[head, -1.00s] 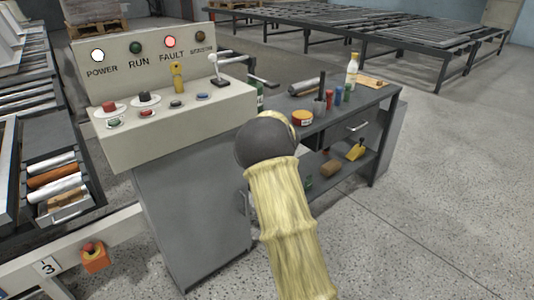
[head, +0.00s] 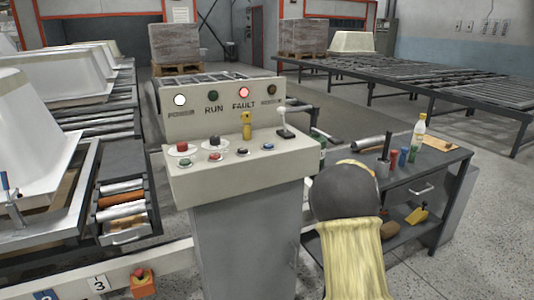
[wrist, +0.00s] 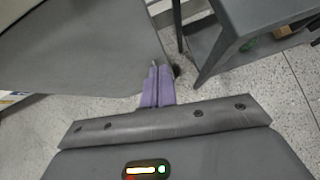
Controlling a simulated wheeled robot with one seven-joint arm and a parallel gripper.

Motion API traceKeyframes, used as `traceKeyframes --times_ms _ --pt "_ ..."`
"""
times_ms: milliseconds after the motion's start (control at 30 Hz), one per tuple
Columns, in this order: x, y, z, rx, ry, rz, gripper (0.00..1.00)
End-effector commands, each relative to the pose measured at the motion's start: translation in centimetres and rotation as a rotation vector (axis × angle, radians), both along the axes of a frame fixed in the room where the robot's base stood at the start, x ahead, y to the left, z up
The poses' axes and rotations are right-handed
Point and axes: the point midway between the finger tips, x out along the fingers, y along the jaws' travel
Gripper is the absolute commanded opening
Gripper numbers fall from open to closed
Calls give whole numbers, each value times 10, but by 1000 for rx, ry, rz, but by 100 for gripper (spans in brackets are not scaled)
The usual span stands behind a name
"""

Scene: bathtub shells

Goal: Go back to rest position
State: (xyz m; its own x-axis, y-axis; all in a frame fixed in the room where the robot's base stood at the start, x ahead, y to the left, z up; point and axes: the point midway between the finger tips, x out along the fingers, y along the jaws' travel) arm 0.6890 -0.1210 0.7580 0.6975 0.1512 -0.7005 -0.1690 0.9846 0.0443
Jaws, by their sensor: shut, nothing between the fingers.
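In the wrist view my gripper (wrist: 157,88) shows as two purple fingers pressed together, with nothing between them. It points down past the grey side of a cabinet, over the speckled floor. In the head view my arm in its yellow sleeve with a dark round joint stands at the lower right, in front of the workbench. The gripper itself is hidden there.
The control console (head: 240,170) stands in the middle, with its FAULT lamp (head: 244,92) lit red. The grey workbench (head: 440,168) with bottles and tools is at right. A roller conveyor (head: 420,75) is behind. White tub shells (head: 30,135) are at left. Floor at far right is clear.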

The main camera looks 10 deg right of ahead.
Motion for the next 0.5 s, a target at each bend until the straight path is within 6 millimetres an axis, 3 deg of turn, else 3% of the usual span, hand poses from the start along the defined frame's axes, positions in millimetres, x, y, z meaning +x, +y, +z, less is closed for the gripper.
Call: traceKeyframes --times_ms 267,500 --pt "-27 5 26 477 -46 -579 0" --pt "-91 21 23 985 7 -1216 0"
